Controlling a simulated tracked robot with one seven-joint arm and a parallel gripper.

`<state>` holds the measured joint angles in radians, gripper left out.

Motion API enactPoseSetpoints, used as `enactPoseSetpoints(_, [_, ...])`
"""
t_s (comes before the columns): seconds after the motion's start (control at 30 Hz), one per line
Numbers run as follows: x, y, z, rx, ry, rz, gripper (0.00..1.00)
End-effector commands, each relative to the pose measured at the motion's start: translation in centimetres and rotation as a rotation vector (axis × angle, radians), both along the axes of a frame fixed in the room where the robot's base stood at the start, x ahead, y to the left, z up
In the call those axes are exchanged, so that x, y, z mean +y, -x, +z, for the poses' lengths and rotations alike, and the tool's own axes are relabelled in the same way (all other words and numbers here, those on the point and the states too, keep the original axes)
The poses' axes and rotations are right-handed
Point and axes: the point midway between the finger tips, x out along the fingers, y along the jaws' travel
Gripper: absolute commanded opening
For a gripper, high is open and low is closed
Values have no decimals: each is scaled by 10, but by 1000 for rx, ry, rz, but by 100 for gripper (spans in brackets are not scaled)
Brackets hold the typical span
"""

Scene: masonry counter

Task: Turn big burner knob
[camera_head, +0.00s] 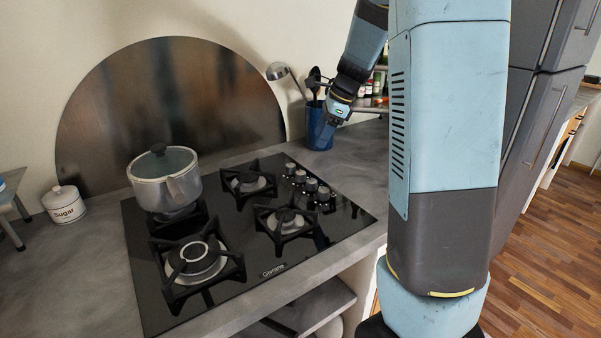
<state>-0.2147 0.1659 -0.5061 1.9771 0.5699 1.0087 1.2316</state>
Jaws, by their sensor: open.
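The black glass hob (262,255) is set into the grey counter. A row of several silver-and-black control knobs (311,185) stands along its right side. Which knob belongs to the big burner cannot be told from the markings. The largest-looking burner (197,258) is at the front left, bare under its black grate. My gripper (326,138) is beyond and above the knobs, pointing down in front of the blue utensil holder. It is open, apart from the knobs and holds nothing that I can see. Its fingers are small in this view.
A lidded pot (165,180) stands on the back left burner. A blue utensil holder (317,128) is at the back right, close to my gripper in the picture. A sugar jar (64,204) is at the left. Counter right of the knobs is clear.

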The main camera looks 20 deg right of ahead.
Motion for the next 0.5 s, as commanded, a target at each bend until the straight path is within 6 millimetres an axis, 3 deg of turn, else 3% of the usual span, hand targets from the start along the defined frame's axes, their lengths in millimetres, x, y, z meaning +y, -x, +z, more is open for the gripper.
enactPoseSetpoints(0.2, [-7,-31,-22,73,-27,-165,62])
enactPoseSetpoints(0.5, [-3,-40,-41,90,-33,-206,62])
